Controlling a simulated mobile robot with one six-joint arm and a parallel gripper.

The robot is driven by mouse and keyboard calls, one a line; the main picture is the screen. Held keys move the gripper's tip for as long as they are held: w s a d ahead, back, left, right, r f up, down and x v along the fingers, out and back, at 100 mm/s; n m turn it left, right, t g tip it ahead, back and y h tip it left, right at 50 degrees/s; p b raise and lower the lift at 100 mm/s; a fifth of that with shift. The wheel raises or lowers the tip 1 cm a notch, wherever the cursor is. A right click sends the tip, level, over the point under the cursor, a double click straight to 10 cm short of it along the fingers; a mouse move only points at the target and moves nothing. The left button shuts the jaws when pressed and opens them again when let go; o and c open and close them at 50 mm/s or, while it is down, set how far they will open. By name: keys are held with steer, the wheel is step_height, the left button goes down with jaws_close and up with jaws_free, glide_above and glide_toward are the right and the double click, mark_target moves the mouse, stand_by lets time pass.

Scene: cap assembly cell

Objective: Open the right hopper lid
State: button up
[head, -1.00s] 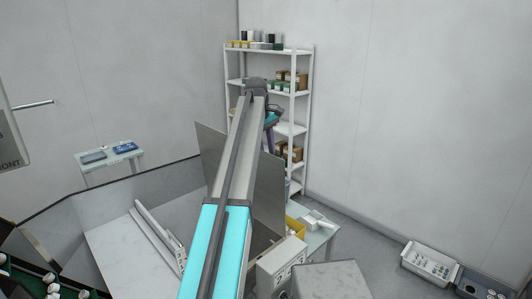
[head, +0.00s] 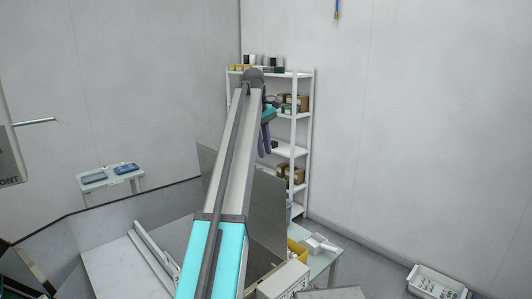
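I cannot make out a right hopper lid for certain. An upright grey panel (head: 268,205) stands behind my arm, its left part showing on the other side of the arm; I cannot tell whether it is a lid or a guard. My arm reaches up and away through the middle of the head view. My gripper (head: 264,147), with purple fingers, hangs at the arm's far end in front of the shelf. It is small and partly hidden, so its opening does not show. Nothing is visibly held.
A white shelf rack (head: 311,150) with boxes and jars stands in the back corner. A small table (head: 137,174) with blue trays is at left. A yellow bin (head: 297,252) and a white box (head: 284,280) are at lower right. A parts tray (head: 436,283) lies on the floor.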

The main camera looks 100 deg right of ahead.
steer(key=shift+w+a+r+p, duration=0.15)
steer(key=shift+r+p, duration=0.3)
steer(key=shift+r, duration=0.4)
steer(key=shift+w+a+r+p, duration=0.1)
steer(key=shift+r+p, duration=0.35)
steer(key=shift+r, duration=0.35)
